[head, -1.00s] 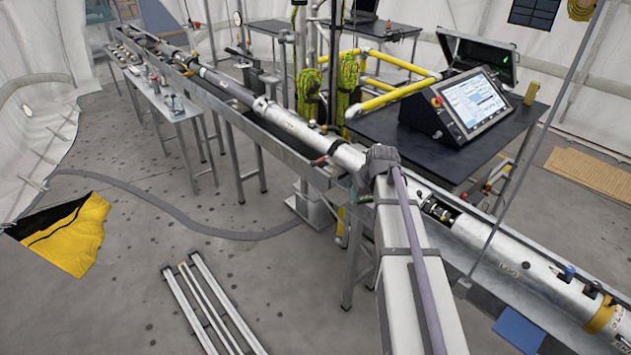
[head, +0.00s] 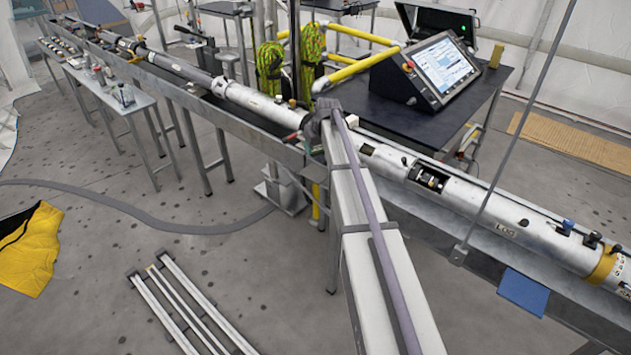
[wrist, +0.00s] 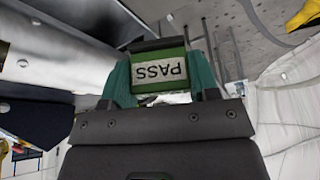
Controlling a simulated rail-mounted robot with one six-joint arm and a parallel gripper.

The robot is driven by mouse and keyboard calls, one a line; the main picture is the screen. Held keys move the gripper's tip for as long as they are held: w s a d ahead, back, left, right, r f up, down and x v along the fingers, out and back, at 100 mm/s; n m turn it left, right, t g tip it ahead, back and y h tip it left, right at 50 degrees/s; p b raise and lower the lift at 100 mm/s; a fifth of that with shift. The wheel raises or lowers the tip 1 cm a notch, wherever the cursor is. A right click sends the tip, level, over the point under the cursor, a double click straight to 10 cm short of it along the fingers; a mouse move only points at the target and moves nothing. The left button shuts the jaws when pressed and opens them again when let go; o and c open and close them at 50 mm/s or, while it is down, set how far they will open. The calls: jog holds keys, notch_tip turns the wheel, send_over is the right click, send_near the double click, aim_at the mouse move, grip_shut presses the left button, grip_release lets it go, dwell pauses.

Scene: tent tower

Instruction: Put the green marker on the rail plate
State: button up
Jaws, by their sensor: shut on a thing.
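The green marker (wrist: 178,48), a block with a white label reading PASS, shows upside down in the wrist view. My gripper (wrist: 160,75) is shut on it, with one teal finger on each side. In the head view my own arm reaches up the middle, and neither the gripper nor the marker can be made out there. A flat blue plate (head: 523,291) sticks out from the front edge of the long metal rail at the right. It looks bare, and I cannot tell for sure that it is the rail plate.
A long silver tube (head: 463,200) lies along the metal rail. A thin grey pole (head: 515,125) stands before it, near the blue plate. A dark table (head: 385,125) with a screen console (head: 440,75) stands behind. White bars (head: 185,305) lie on the floor.

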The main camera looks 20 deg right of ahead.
aim_at(314, 170)
jog(key=b+x, duration=0.3)
jog(key=s+b+x, duration=0.1)
jog(key=b+x, duration=0.2)
jog(key=x, duration=0.1)
jog(key=b+x, duration=0.3)
jog(key=b, duration=0.1)
jog(key=shift+s+d+f, duration=0.25)
jog(key=shift+d+f, duration=0.05)
jog(key=shift+f, duration=0.35)
jog(key=shift+r, duration=0.25)
jog(key=shift+f, duration=0.2)
jog(key=o, duration=1)
jog(key=shift+r, duration=0.15)
